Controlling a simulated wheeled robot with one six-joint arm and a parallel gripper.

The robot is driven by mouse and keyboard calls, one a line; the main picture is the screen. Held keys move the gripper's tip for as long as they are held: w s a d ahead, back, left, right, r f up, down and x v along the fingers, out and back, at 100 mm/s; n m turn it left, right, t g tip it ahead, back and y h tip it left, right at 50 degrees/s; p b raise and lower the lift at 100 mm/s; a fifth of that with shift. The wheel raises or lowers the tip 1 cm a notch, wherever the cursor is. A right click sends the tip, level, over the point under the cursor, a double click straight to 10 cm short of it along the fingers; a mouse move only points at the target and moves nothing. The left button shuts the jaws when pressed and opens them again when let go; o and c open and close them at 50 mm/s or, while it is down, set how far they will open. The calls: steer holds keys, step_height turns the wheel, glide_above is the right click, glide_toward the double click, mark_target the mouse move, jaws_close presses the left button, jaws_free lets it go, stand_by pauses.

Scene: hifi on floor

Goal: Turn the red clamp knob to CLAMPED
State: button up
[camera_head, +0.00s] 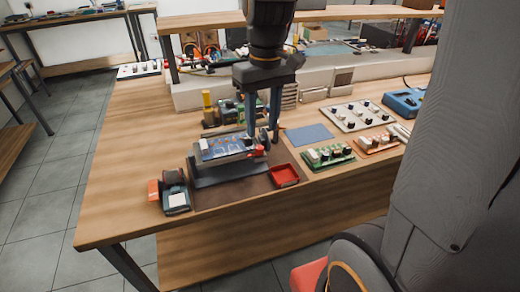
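A grey fixture (228,172) stands on a dark mat near the front of the wooden table and bears a blue circuit board (218,148). The red clamp knob (256,151) is small and sits at the fixture's right end. Its marking and exact angle are too small to read. My gripper (262,137) points straight down with its two fingers apart. The fingertips are just above and slightly behind the knob in the picture, with nothing visible between them. I cannot tell whether either finger touches the fixture.
A red tray (285,175) lies right of the fixture, and a small dark device with a pale screen (177,199) lies left. A yellow-topped cylinder (207,105) stands behind. Green (328,155) and orange (376,142) boards lie right.

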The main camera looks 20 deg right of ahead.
mark_target(260, 148)
steer(key=shift+w+r, duration=0.1)
steer(key=shift+w, duration=0.45)
steer(key=shift+s+a+f, duration=0.1)
steer(key=shift+f, duration=3.5)
jaws_close()
